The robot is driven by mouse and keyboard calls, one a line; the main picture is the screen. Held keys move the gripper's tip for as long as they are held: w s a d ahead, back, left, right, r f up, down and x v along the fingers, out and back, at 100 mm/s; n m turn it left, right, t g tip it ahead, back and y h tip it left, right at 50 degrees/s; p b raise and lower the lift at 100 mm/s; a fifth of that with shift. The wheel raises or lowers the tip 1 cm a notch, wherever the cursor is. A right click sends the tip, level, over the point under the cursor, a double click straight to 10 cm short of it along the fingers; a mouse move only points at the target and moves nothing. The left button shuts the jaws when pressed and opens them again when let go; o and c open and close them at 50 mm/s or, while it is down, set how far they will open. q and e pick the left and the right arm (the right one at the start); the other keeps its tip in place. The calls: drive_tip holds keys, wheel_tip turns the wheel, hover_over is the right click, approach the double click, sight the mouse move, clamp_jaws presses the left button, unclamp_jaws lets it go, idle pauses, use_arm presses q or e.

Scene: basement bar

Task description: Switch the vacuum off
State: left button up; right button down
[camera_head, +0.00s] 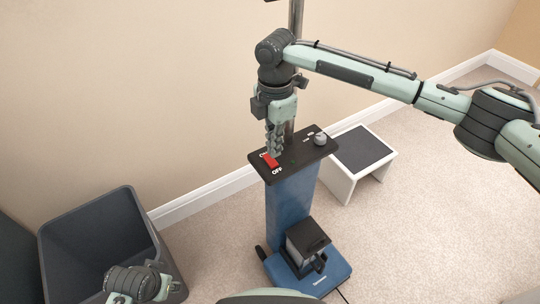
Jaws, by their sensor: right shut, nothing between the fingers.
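The vacuum (288,205) is a blue upright unit standing on the carpet, with a black top panel (296,157). A red rocker switch (270,160) sits on the panel's left part, with "ON" behind it, partly covered, and "OFF" in front. Which way the rocker is tilted is too small to tell. My right gripper (273,147) points down at the switch, its closed fingertips at or just above the switch's far end; I cannot tell whether they touch. My left arm shows at the bottom left (138,282); its fingers are not clearly seen.
A grey knob (320,139) is on the panel's right, and a metal pole (294,25) rises behind. A dark open bin (142,228) stands at the left. A white step stool (341,184) is right of the vacuum. Carpet at right is clear.

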sight(274, 164)
drive_tip(key=shift+r+p, duration=0.75)
drive_tip(key=shift+p, duration=0.05)
drive_tip(key=shift+r+p, duration=1)
drive_tip(key=shift+p, duration=0.05)
use_arm(q)
drive_tip(key=s+f+g, duration=0.1)
drive_tip(key=s+f, duration=0.3)
drive_tip(key=f, duration=0.6)
drive_tip(key=shift+a+f, duration=0.35)
drive_tip(key=shift+a, duration=0.05)
